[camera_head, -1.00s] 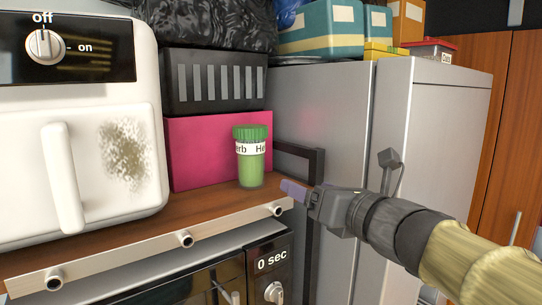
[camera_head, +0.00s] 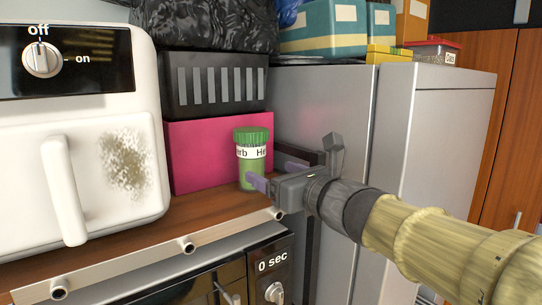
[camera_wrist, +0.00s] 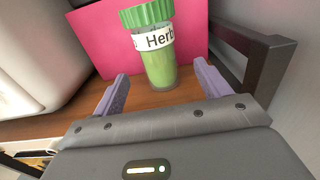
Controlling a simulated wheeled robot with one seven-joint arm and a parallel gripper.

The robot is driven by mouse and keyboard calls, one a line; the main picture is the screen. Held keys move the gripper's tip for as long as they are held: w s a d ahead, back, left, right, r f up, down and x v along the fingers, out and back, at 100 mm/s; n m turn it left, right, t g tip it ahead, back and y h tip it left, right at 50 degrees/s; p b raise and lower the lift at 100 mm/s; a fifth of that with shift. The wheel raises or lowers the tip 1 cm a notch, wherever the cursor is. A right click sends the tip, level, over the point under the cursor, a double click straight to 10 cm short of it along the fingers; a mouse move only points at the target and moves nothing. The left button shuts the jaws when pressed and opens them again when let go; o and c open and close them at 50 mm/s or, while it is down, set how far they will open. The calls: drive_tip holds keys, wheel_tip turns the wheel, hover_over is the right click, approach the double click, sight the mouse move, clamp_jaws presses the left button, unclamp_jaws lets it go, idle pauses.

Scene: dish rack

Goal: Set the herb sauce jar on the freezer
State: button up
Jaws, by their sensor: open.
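The herb sauce jar (camera_head: 251,150), green with a green lid and a white "Herb" label, stands upright on the wooden counter in front of a pink box. In the wrist view the jar (camera_wrist: 158,65) stands just beyond my fingertips, roughly centred between them. My gripper (camera_head: 268,174) is open and empty, close to the jar from the right; in the wrist view its two purple fingers (camera_wrist: 162,92) are spread apart. The grey freezer (camera_head: 325,110) stands to the right, its top carrying several boxes.
The pink box (camera_head: 205,150) is behind the jar, with a black crate (camera_head: 215,85) on it. A white appliance (camera_head: 80,120) stands at left. A dark frame (camera_wrist: 255,60) is close to the right finger. Teal boxes (camera_head: 322,45) occupy the freezer top's back.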

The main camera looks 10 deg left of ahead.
sight(260, 165)
drive_tip(key=p+x, duration=0.1)
drive_tip(key=x, duration=0.4)
drive_tip(key=shift+w+a+r+p, duration=0.25)
drive_tip(key=shift+a+p, duration=0.15)
drive_tip(key=shift+p, duration=0.4)
drive_tip(key=p+x, duration=0.2)
drive_tip(key=x, duration=0.1)
drive_tip(key=shift+w+a+f+p, duration=0.15)
drive_tip(key=shift+w+a+p, duration=0.25)
drive_tip(key=shift+a, duration=0.1)
drive_tip(key=shift+s, duration=0.1)
